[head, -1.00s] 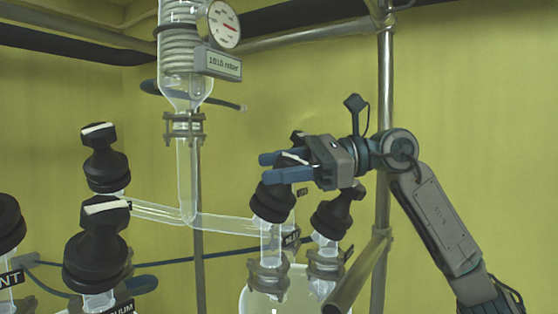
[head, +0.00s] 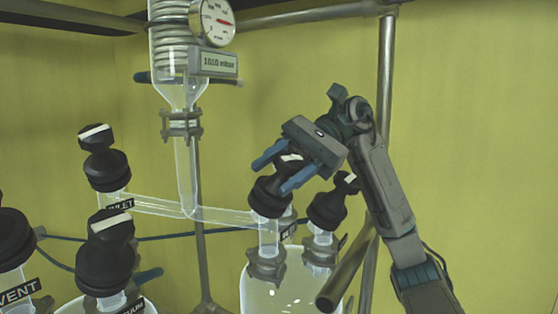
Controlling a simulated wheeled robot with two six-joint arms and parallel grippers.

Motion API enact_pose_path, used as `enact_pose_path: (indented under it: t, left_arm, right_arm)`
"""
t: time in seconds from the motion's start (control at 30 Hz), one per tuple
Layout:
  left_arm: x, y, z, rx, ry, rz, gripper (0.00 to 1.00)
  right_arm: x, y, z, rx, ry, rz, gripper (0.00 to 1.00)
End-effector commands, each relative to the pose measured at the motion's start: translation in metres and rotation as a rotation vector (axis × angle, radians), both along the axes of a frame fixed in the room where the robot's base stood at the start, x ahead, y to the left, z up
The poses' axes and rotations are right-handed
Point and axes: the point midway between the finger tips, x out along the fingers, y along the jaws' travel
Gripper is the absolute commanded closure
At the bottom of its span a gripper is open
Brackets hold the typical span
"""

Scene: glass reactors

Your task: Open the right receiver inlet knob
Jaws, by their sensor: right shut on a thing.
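The right receiver inlet knob (head: 269,197) is black with a white mark on its top. It sits on a glass neck where the sloping glass tube meets the right receiver (head: 285,292). My right gripper (head: 271,179) is shut on the upper part of this knob, one blue finger on each side. The fingers point down and to the left, and the gripper body hides part of the knob's top. My left gripper is out of view.
Another black knob (head: 328,207) stands close on the right, near my gripper. Black knobs (head: 103,165) and (head: 106,262) stand at left. The glass condenser (head: 183,75) with a dial gauge (head: 213,20) hangs above. A metal post (head: 384,75) rises behind my right arm.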

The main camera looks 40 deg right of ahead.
Motion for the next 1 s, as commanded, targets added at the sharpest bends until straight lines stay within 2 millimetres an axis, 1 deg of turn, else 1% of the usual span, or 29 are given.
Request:
enact_pose_path:
  t: [0.1,0.53,0.57,0.6,0.67,0.9,1.0]
  left_arm:
    - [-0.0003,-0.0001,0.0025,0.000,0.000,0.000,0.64]
    - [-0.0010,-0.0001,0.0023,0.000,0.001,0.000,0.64]
    - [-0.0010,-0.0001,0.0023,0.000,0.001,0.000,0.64]
    - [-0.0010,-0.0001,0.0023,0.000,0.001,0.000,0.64]
    - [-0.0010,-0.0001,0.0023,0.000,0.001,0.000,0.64]
    - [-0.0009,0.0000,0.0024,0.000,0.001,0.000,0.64]
    - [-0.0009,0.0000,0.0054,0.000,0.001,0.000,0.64]
  right_arm:
    - [-0.0003,-0.0003,0.0008,-0.008,-0.005,0.016,0.78]
    - [-0.0003,-0.0003,0.0000,-0.011,-0.006,0.021,0.78]
    - [-0.0003,-0.0003,0.0000,-0.011,-0.006,0.021,0.51]
    - [-0.0003,-0.0003,0.0000,-0.011,-0.006,0.021,0.43]
    - [-0.0003,-0.0003,0.0000,-0.011,-0.005,0.021,0.33]
    - [-0.0004,-0.0003,0.0000,-0.012,-0.005,0.022,0.33]
    - [-0.0004,-0.0003,0.0035,-0.011,-0.005,0.021,0.33]
